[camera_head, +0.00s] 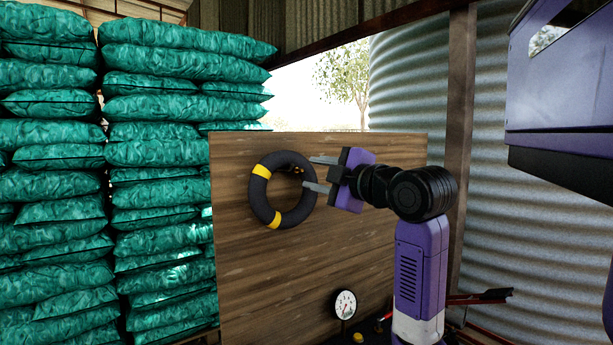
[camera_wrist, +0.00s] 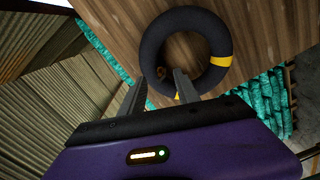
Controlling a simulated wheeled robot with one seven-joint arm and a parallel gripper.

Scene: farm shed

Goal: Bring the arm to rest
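My gripper (camera_head: 312,174) is purple and black with two grey fingers. It is raised in front of a wooden board and points left at it. A black ring with yellow bands (camera_head: 259,190) is upright against the board, just left of the fingertips. What holds the ring up is mostly hidden.
The wooden board (camera_head: 240,270) stands before tall stacks of green sacks (camera_head: 160,150). A round gauge (camera_head: 345,304) and a small yellow knob (camera_head: 358,337) are low by the board. A brown post (camera_head: 459,120) and corrugated metal wall (camera_head: 490,220) stand at right.

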